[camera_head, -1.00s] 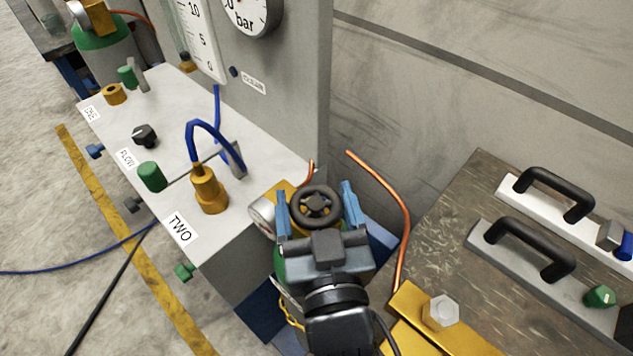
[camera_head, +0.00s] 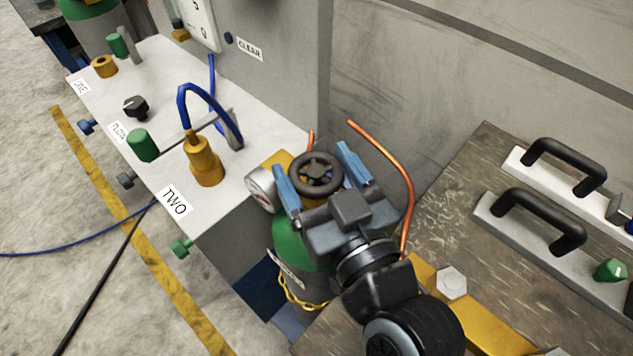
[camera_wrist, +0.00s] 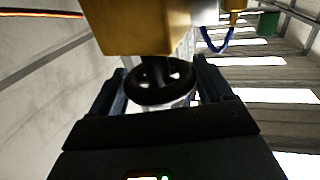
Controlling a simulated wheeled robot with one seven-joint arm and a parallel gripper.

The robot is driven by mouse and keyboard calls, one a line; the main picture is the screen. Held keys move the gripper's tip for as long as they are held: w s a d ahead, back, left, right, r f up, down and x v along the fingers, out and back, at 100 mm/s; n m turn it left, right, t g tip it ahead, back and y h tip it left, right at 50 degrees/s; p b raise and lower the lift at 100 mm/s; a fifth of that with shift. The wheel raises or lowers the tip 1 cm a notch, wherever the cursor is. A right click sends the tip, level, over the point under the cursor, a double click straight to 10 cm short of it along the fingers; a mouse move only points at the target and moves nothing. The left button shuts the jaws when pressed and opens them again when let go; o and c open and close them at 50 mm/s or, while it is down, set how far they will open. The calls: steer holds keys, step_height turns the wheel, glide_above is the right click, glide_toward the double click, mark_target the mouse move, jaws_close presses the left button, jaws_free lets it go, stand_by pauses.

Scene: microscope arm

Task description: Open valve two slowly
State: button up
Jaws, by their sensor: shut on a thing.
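A black spoked handwheel (camera_head: 316,173) sits on top of a green cylinder (camera_head: 292,240) beside the right end of the white panel, near the label TWO (camera_head: 174,200). My gripper (camera_head: 313,161) has its blue fingers on opposite sides of the wheel's rim and is shut on it. In the wrist view, the handwheel (camera_wrist: 160,96) lies between the two fingers. A brass-coloured block (camera_wrist: 146,28) stands just beyond it. The inner finger contact is partly hidden.
A round gauge (camera_head: 262,190) is close to my left finger. A copper pipe (camera_head: 392,169) curves just right of the wheel. A brass fitting (camera_head: 206,163) with a blue hose stands on the panel. A wooden bench (camera_head: 465,195) with black handles (camera_head: 538,217) is at right.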

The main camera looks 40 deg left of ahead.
mark_target(319, 172)
stand_by(0.4)
steer(key=o, duration=1)
steer(key=shift+d, duration=0.1)
steer(key=shift+c, duration=0.2)
steer(key=shift+r, duration=0.1)
steer(key=shift+r, duration=0.15)
step_height(319, 172, up, 4)
steer(key=d+r, duration=0.6)
steer(key=d, duration=0.5)
steer(key=shift+d+r+b, duration=0.3)
steer(key=shift+d+b, duration=0.05)
